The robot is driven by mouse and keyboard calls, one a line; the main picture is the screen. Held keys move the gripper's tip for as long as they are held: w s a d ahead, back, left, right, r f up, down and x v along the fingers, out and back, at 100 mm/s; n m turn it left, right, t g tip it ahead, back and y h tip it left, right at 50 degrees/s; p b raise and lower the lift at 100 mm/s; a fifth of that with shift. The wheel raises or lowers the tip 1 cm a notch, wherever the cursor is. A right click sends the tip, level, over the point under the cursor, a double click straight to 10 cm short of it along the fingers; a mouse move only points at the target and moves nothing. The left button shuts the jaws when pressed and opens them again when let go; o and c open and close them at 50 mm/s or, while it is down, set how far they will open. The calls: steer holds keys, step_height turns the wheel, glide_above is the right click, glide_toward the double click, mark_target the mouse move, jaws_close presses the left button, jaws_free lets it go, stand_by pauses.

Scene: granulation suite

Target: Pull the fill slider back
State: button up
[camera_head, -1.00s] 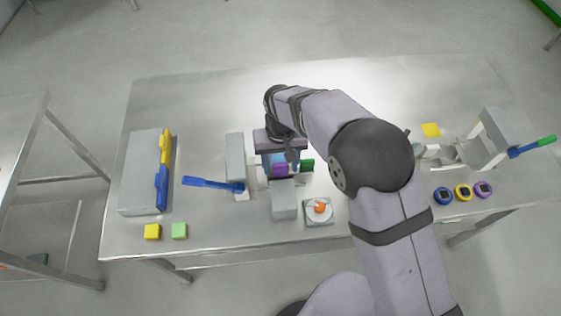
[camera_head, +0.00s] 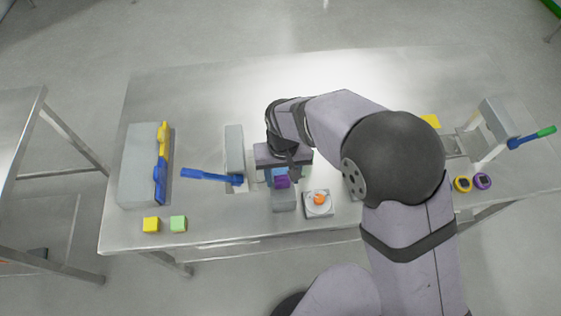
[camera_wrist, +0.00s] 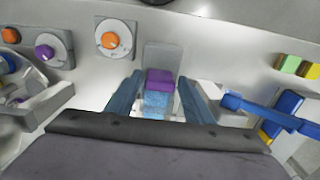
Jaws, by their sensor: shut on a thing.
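The purple block (camera_head: 281,182), which looks like the slider, sits by a grey block (camera_head: 283,201) at the front of the middle fixture. In the wrist view the purple block (camera_wrist: 160,80) lies between my blue fingers, with a speckled blue part (camera_wrist: 156,103) below it and the grey block (camera_wrist: 162,56) just beyond. My gripper (camera_head: 281,174) is shut on the purple block; in the wrist view its fingertips (camera_wrist: 160,85) stand either side of it. My wrist hides much of the fixture in the head view.
A blue lever (camera_head: 210,176) sticks out left of the fixture. A dial with an orange knob (camera_head: 318,201) stands close right. Yellow (camera_head: 151,224) and green (camera_head: 178,223) cubes lie near the front edge. My forearm hides part of the right side.

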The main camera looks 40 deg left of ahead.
steer(key=shift+s+d, duration=1.25)
steer(key=o, duration=1.2)
steer(key=shift+s+d, duration=0.1)
steer(key=shift+r, duration=0.25)
step_height(320, 180, up, 7)
steer(key=shift+f+b, duration=0.1)
steer(key=shift+b, duration=0.9)
